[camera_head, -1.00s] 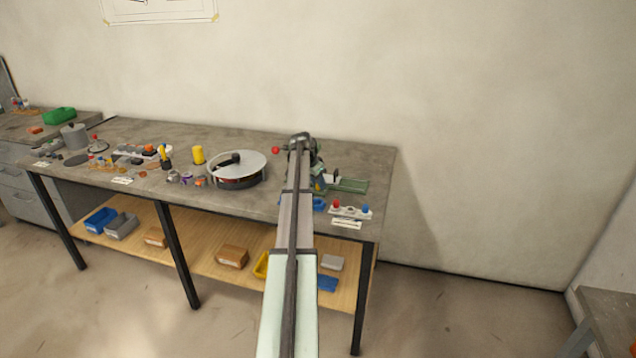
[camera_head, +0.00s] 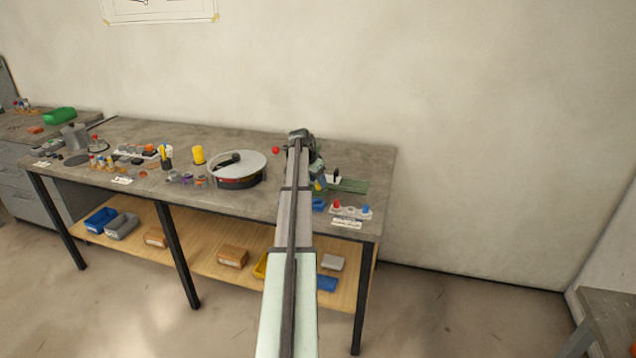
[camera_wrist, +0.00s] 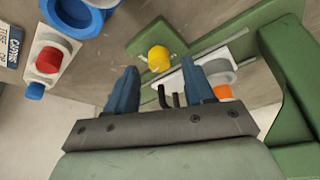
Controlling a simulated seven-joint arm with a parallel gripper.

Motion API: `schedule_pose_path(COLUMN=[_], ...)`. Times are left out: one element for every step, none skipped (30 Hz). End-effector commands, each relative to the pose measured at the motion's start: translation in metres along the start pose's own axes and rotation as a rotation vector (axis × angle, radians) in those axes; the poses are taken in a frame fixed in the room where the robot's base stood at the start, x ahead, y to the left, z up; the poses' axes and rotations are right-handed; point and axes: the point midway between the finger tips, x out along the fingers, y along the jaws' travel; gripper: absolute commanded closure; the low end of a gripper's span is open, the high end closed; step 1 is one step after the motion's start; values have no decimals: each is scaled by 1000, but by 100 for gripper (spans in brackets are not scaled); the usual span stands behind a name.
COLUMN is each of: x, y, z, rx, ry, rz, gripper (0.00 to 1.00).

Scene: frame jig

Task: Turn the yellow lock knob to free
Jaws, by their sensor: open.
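The yellow lock knob (camera_wrist: 159,58) shows in the wrist view on the green frame jig (camera_wrist: 262,57), beside a pale plate. My gripper (camera_wrist: 160,67) has its two dark blue fingers apart, with nothing held between them. In the picture the knob lies between the fingertips and a little beyond them. I cannot tell the depth gap or whether they touch. In the head view, my arm covers much of the jig (camera_head: 352,186), and my fingers cannot be made out clearly there.
Near the jig are a blue ring-shaped part (camera_wrist: 78,14) and a white block with red and blue knobs (camera_wrist: 50,57). A grey round part (camera_wrist: 219,70) and an orange piece (camera_wrist: 223,92) sit by the right finger. A round grey-topped drum (camera_head: 238,168) stands left of my arm.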

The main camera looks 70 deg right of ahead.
Motion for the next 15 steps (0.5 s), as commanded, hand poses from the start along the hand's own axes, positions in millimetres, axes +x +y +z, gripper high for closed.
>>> schedule_pose_path(x=[-10,-15,-23,-28,-35,-43,-49,-55,-63,-69,-74,-81,-86,-91,-97], y=[0,0,0,0,0,0,0,0,0,0,0,0,0,0,0], z=[0,0,0,0,0,0,0,0,0,0,0,0,0,0,0], rx=[0,0,0,0,0,0,0,0,0,0,0,0,0,0,0], ry=[2,2,2,1,2,2,2,1,2,2,2,1,1,1,2], rz=[-2,-2,-2,-2,-2,-3,-2,-2,-2,-3,-2,-1,-1,-2,-2], gripper=[47,47,47,47,47,47,47,47,47,47,47,47,47,47,47])
